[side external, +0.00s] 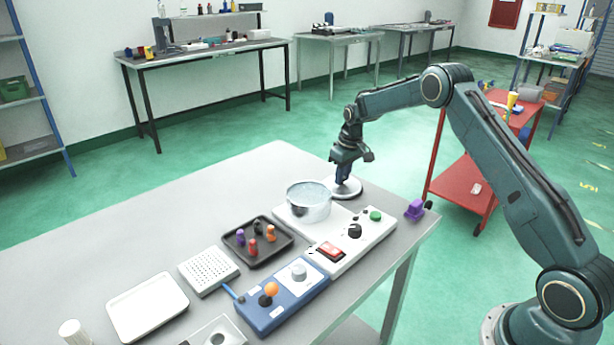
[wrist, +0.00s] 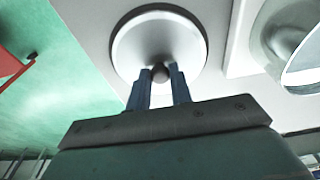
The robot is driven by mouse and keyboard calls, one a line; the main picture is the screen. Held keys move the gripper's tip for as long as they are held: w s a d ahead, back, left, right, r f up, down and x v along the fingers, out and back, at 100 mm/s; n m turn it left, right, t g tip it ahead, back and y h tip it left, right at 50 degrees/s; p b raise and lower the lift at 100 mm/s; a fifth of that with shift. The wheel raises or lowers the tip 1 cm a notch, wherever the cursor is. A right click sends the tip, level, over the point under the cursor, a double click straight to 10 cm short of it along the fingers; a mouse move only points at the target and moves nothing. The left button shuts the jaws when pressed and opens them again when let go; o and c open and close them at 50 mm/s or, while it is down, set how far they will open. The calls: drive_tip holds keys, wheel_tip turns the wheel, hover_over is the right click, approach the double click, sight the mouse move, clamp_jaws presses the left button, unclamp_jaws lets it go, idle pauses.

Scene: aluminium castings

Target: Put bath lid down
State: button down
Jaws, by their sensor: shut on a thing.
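The bath lid is a pale round disc with a small dark knob. In the side view the lid (side external: 346,190) is at the table's far edge, just behind the bath. In the wrist view the lid (wrist: 136,42) fills the top centre, its knob between my fingertips. My gripper (side external: 343,178) is shut on the knob from above; it also shows in the wrist view (wrist: 159,74). I cannot tell whether the lid touches the table. The bath (side external: 309,203) is a round metal pot, open at the top, on a white base unit. Its edge shows in the wrist view (wrist: 290,40).
The white control unit (side external: 345,240) with a green knob and red switch adjoins the bath. A dark tray (side external: 268,247) of coloured pegs and a blue control box (side external: 283,303) lie nearer. A purple block (side external: 414,210) sits at the right edge. The table (side external: 180,215) is bare left of the bath.

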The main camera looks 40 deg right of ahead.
sight(347, 186)
drive_tip(key=shift+f, duration=0.2)
drive_tip(key=shift+f, duration=0.2)
drive_tip(key=c, duration=1.3)
unclamp_jaws()
drive_tip(key=shift+o, duration=0.2)
drive_tip(key=shift+r, duration=0.15)
wheel_tip(347, 186, up, 12)
drive_tip(key=s, duration=0.1)
drive_tip(key=shift+s, duration=0.4)
